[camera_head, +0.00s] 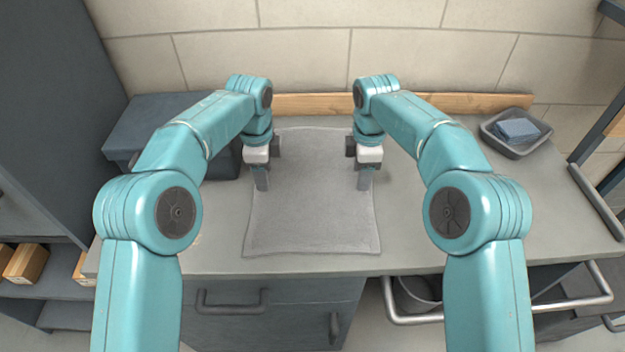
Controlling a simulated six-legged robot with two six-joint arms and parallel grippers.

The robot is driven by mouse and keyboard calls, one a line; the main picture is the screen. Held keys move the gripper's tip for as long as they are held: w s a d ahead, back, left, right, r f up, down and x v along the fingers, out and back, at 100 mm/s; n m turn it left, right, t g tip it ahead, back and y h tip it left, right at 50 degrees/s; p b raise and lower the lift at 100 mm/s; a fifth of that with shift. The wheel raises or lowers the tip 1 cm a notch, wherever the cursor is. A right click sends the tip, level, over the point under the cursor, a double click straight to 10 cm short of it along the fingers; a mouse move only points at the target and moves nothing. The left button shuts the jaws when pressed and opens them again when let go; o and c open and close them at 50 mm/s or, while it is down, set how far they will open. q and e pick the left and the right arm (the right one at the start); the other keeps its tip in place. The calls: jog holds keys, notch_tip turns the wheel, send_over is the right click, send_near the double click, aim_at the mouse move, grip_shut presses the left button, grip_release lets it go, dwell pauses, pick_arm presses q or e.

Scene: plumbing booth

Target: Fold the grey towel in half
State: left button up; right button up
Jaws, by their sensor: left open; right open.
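The grey towel (311,215) lies spread flat on the grey worktop, longer from back to front than it is wide. Its near edge lies close to the front edge of the worktop. My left gripper (262,180) points down at the towel's left edge, around the middle of its length. My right gripper (364,180) points down at the towel's right edge, about level with the left one. Both are open, with no cloth seen between their fingers. I cannot tell whether the fingertips touch the towel. My arms and grippers hide parts of the towel's side edges.
A dark blue-grey box (150,115) stands at the back left of the worktop (480,220). A grey basin (515,148) holding a folded blue cloth (518,130) stands at the back right. A wooden strip (455,102) runs along the tiled wall. The worktop right of the towel is clear.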

pick_arm(q)
jog(key=shift+w+a+f, duration=0.1)
jog(key=shift+a+f, duration=0.05)
jog(key=shift+f, duration=0.15)
pick_arm(e)
jog(key=shift+a+f, duration=0.15)
jog(key=shift+f, duration=0.1)
pick_arm(q)
jog(key=shift+f, duration=0.15)
pick_arm(e)
jog(key=shift+f, duration=0.2)
pick_arm(q)
grip_shut()
pick_arm(e)
grip_shut()
